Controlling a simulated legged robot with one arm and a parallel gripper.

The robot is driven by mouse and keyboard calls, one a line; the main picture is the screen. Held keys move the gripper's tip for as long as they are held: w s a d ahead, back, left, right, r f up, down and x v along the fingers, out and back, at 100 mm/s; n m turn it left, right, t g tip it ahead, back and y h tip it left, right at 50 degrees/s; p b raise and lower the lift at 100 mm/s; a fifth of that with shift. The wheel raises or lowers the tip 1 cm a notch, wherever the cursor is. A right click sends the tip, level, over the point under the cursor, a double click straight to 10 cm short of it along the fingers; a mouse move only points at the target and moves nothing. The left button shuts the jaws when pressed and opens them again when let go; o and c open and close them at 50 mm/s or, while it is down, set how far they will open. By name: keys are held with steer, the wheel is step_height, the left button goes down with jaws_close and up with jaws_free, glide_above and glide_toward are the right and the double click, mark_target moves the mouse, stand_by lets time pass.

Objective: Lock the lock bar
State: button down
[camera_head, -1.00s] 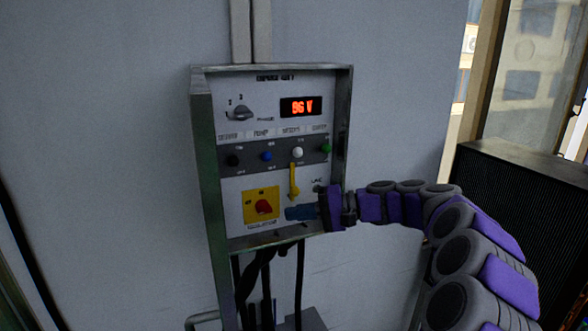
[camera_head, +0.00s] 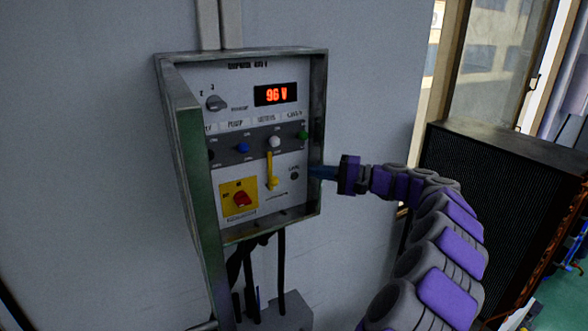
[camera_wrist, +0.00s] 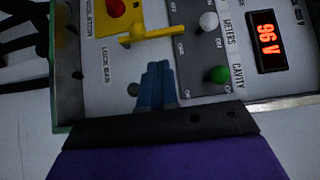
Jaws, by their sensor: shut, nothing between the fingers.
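The yellow lock bar (camera_head: 270,168) hangs roughly upright on the panel, between the yellow isolator plate and a small dark round hole (camera_head: 294,175). In the wrist view the lock bar (camera_wrist: 158,36) runs across the picture, with a "LOCK BAR" label (camera_wrist: 104,68) beside it. My gripper (camera_head: 313,172) is at the panel's right edge, right of the bar. Its blue fingers (camera_wrist: 158,66) are together and empty, a little apart from the bar in the picture. The exact depth between fingertips and panel is unclear.
The metal box frame (camera_head: 318,120) stands out around the panel. A red isolator knob (camera_head: 242,198) is left of the bar; a white knob (camera_head: 275,141) and green knob (camera_head: 303,134) are above. The display (camera_head: 275,94) reads 96 V. A black finned unit (camera_head: 490,200) stands right.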

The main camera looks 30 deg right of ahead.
steer(key=x, duration=0.9)
steer(key=shift+w+d+p, duration=0.15)
steer(key=shift+w+p, duration=0.05)
steer(key=shift+p, duration=0.15)
